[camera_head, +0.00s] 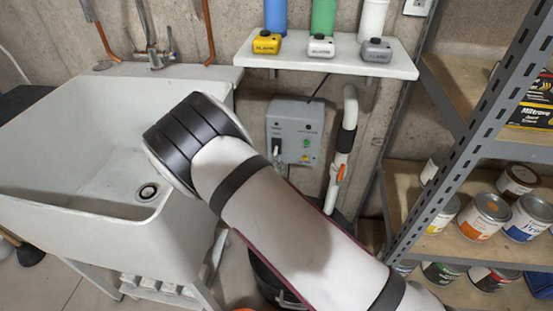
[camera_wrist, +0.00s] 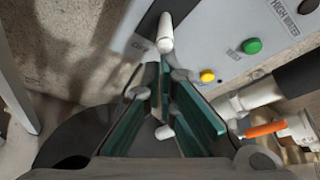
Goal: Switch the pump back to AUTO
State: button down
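The grey pump control box (camera_head: 296,130) is on the wall below the shelf. Its selector lever (camera_head: 277,147), with a pale tip, is at the box's lower left; its setting is not readable. In the wrist view, the box's panel (camera_wrist: 222,28) fills the top, with the white-tipped lever (camera_wrist: 165,34) just beyond my gripper (camera_wrist: 164,72). The teal-padded fingers converge close below the lever; whether they touch it or each other is unclear. My arm hides the gripper in the head view. A green button (camera_wrist: 252,46) and a yellow button (camera_wrist: 207,76) sit right of the lever.
A white pipe with an orange-handled valve (camera_head: 341,172) stands close right of the box. A white sink (camera_head: 95,215) is at left. A shelf (camera_head: 335,64) with small labelled units and bottles hangs above. A metal rack (camera_head: 470,105) with paint cans is at right.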

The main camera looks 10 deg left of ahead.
jog(key=shift+s+r+g+p, duration=0.1)
jog(key=shift+r+g+p, duration=0.5)
jog(key=shift+g, duration=0.2)
jog(key=shift+r+p, duration=0.55)
jog(key=shift+r, duration=0.2)
